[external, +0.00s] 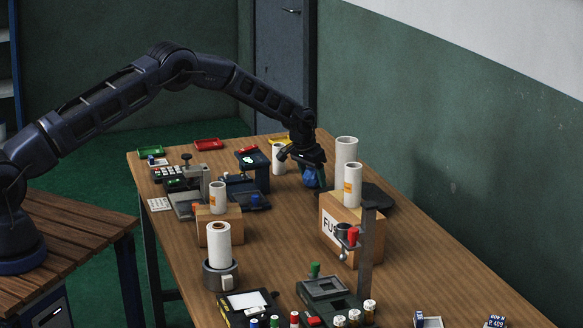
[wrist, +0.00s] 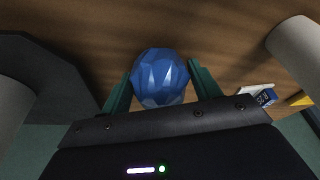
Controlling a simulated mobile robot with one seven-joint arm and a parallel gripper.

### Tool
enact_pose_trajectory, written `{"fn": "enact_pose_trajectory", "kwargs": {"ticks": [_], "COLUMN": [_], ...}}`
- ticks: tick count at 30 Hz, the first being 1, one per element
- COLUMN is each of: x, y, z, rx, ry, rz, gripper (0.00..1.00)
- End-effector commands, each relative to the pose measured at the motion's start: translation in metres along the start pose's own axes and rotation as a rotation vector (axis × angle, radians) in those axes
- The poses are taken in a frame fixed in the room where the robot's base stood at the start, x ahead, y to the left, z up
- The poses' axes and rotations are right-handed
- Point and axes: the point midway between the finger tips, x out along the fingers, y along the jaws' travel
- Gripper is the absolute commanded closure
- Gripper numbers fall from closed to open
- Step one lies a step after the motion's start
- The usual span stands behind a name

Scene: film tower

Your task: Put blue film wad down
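The blue film wad (wrist: 160,77) is a faceted, crumpled ball. In the wrist view it sits between the two green fingers of my gripper (wrist: 160,80), with a finger against each side. In the external view the wad (external: 311,177) shows below my gripper (external: 312,172), low over the far part of the wooden table (external: 280,215). My gripper points down and is closed around the wad. I cannot tell whether the wad's underside touches the table.
A white roll (external: 278,159) stands just left of my gripper, and a taller white roll (external: 346,152) stands to its right. A cardboard box (external: 338,240) with a roll on top is nearer the camera. A dark flat piece (external: 377,198) lies right of the wad.

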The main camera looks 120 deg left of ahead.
Motion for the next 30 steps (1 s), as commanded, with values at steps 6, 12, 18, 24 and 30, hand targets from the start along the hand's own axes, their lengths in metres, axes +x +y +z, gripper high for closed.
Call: {"fn": "enact_pose_trajectory", "kwargs": {"ticks": [6, 12, 18, 24, 30], "x": [0.000, -0.003, -0.026, -0.063, -0.097], "y": [0.000, 0.000, 0.000, 0.000, 0.000], "z": [0.000, -0.001, -0.002, -0.002, -0.001], "rx": [0.000, 0.000, 0.000, 0.000, 0.000], "ry": [0.000, 0.001, 0.002, 0.002, 0.002], "rz": [0.000, 0.000, 0.000, 0.000, 0.000], "gripper": [0.25, 0.25, 0.25, 0.25, 0.25]}}
